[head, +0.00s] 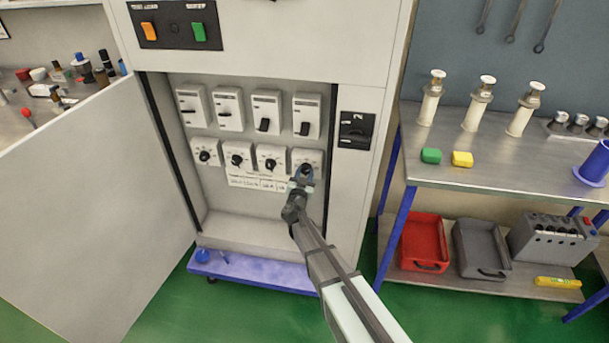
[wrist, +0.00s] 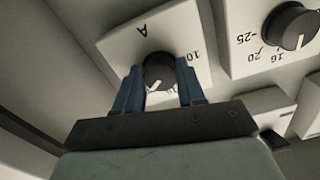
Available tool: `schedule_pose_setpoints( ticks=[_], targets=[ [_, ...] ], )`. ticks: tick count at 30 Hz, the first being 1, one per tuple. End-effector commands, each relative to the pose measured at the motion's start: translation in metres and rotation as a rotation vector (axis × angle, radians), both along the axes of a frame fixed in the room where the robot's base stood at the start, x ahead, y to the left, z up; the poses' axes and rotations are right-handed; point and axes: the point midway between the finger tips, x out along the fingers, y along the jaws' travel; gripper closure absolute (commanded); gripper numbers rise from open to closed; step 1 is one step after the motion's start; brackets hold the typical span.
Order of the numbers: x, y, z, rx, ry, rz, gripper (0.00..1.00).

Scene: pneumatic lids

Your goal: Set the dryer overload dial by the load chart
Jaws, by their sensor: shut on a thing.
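My gripper (head: 303,174) is at the rightmost dial in the lower row of the open cabinet. In the wrist view my gripper (wrist: 158,88) has its two blue fingers on either side of a black dial knob (wrist: 159,70), shut on it. The knob has a white pointer line and sits on a white plate (wrist: 120,48) marked "A" and "10"; other marks are partly hidden by the fingers. A neighbouring dial (wrist: 289,27) shows "16", "20" and "25". In the head view a paper chart strip (head: 250,182) is below the dials; its writing is too small to read.
Several breaker switches (head: 230,109) form the row above the dials. The cabinet door (head: 90,215) stands open at left. A black rotary switch (head: 356,130) is on the right frame. A metal bench (head: 500,165) with pneumatic parts stands at right.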

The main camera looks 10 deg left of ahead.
Motion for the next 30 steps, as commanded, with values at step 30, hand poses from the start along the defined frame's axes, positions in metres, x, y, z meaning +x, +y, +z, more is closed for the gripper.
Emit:
schedule_pose_setpoints(
  ticks=[30],
  targets=[
    [-0.0002,0.0021,0.001,0.575,0.001,0.0,0.91]
  ],
)
